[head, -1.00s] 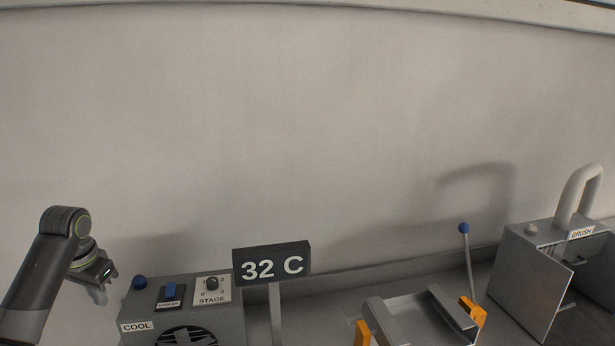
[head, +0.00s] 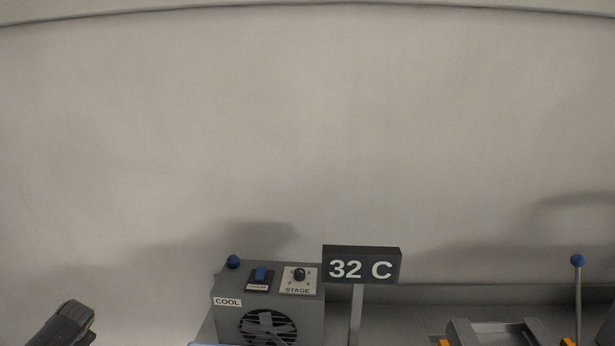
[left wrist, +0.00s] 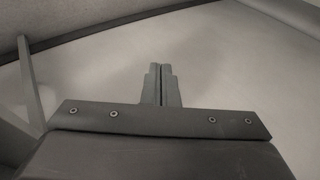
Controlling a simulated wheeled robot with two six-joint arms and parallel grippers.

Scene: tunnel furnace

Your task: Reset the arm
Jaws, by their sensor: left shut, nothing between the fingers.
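My left arm shows only at the bottom left of the head view, as a dark link; its gripper is out of that view. In the left wrist view my left gripper (left wrist: 162,84) is shut, its two fingers together with nothing between them. Behind the fingers is a plain pale surface. My right gripper is in neither view.
The grey COOL box (head: 226,285) with a blue switch (head: 261,273), a STAGE knob (head: 299,274) and a fan stands low in the middle. A sign (head: 361,265) reads 32 C. A blue-knobbed lever (head: 577,261) stands at right. The wall above is bare.

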